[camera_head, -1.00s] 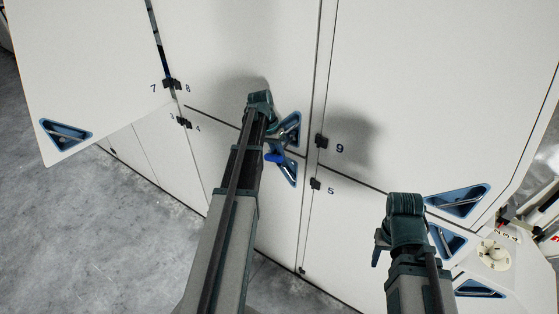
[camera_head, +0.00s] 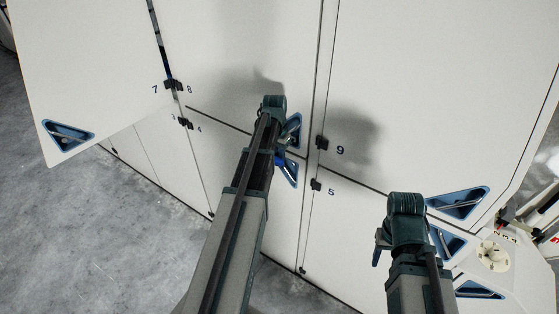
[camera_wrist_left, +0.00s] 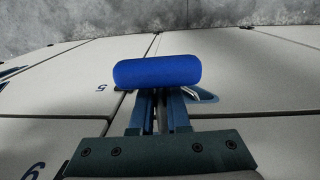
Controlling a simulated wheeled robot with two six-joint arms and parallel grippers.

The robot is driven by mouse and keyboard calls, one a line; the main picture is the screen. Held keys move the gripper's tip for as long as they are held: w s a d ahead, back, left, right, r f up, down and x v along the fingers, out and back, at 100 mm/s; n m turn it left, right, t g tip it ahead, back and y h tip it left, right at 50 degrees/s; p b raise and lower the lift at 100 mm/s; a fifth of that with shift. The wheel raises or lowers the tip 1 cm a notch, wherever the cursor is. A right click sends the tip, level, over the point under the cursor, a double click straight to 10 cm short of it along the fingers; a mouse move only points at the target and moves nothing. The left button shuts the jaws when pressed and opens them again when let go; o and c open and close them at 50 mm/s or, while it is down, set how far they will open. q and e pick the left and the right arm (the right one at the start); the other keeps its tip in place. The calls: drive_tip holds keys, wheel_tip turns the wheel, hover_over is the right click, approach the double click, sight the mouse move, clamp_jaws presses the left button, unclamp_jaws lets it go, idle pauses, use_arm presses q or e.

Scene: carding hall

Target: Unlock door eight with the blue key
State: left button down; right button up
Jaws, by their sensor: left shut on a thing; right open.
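Door eight (camera_head: 235,60) is the pale upper panel in the middle of the head view, with its "8" at the lower left edge. A blue triangular recess with a metal handle (camera_head: 294,130) sits at its lower right corner. My left gripper (camera_head: 279,150) is just in front of this corner, mostly hidden behind my arm. It is shut on the blue key, whose thick blue grip (camera_wrist_left: 158,71) shows in the left wrist view. I cannot tell whether the key touches a lock. My right gripper (camera_head: 379,248) is open and empty, lower right.
Door seven (camera_head: 85,60) hangs at the left, seemingly swung out. Door nine (camera_head: 420,90) is right of door eight, door five (camera_head: 350,235) below it. More blue handle recesses (camera_head: 458,201) are at the right. Grey floor (camera_head: 80,220) is free at lower left.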

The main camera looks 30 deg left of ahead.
use_arm(q)
drive_tip(key=shift+s, duration=0.15)
drive_tip(key=s, duration=0.8)
drive_tip(key=shift+s+a, duration=0.35)
idle(0.8)
drive_tip(key=y+b, duration=0.1)
drive_tip(key=y, duration=0.4)
idle(0.3)
drive_tip(key=shift+b, duration=0.3)
